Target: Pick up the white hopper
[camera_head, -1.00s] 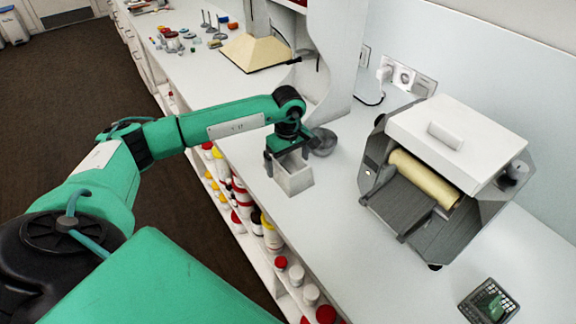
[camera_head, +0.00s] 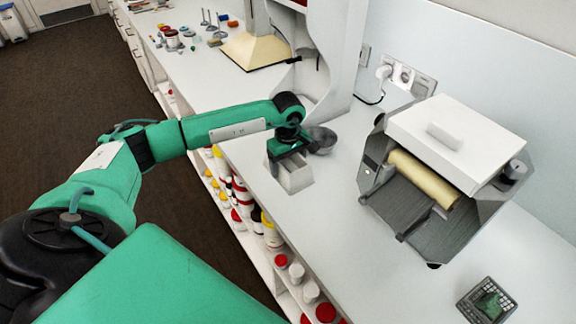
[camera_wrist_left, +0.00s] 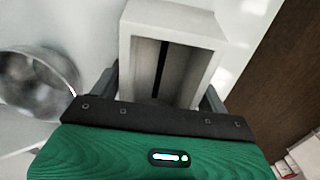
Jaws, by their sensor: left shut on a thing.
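The white hopper (camera_head: 294,176) is a small box-like piece at the front edge of the white counter, left of the mill. It also shows in the left wrist view (camera_wrist_left: 196,32), with a dark slot in its open middle. My left gripper (camera_head: 288,158) is over its top, and its fingers lie on two opposite sides of the hopper. The left gripper is shut on the hopper. Whether the hopper's base touches the counter I cannot tell. My right gripper is not in view.
A metal bowl (camera_head: 321,139) stands just behind the hopper; it also shows in the left wrist view (camera_wrist_left: 36,82). A mill with a cream roller (camera_head: 423,178) stands to the right. A small keypad device (camera_head: 487,301) lies at front right. Shelves of bottles (camera_head: 272,233) run below the counter edge.

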